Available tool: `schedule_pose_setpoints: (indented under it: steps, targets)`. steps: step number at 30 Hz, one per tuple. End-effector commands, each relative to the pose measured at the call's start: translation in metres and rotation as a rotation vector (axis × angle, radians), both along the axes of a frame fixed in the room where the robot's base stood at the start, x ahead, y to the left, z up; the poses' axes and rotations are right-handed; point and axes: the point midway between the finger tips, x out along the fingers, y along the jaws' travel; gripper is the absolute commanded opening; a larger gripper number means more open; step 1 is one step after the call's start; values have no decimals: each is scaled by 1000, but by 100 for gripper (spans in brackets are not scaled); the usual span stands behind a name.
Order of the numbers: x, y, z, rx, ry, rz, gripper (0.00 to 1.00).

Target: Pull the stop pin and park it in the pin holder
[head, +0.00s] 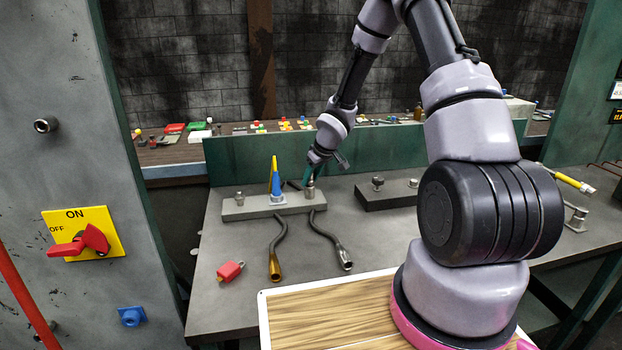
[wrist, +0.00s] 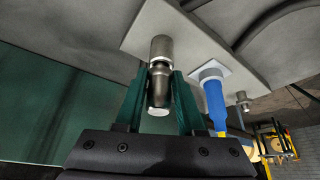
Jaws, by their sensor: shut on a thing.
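My gripper (head: 309,176) is over the light grey block (head: 258,209) on the bench. In the wrist view its green fingers (wrist: 160,90) are shut on an upright metal cylinder (wrist: 160,58), which shows in the head view (head: 309,190) at the block's right end. Its base appears to meet the block. A blue piece with a yellow tip (head: 276,182) stands upright beside it, and a shorter metal stub (head: 239,198) stands at the left end. I cannot tell which piece is the stop pin. A dark block (head: 372,196) with metal pegs is to the right; I cannot tell whether it is the pin holder.
Two hoses, one brass-ended (head: 274,262) and one steel-ended (head: 344,254), lie before the block. A red padlock-like piece (head: 231,270) lies left of them. A green panel (head: 228,160) rises behind. A red-handled switch (head: 80,240) is on the left post.

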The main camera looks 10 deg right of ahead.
Motion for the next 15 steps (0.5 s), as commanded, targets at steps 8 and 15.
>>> schedule_pose_setpoints:
  steps: [8, 15]
  targets:
    - [-1, 0, 3, 1, 3, -1, 0]
    - [-1, 0, 3, -1, 2, -1, 73]
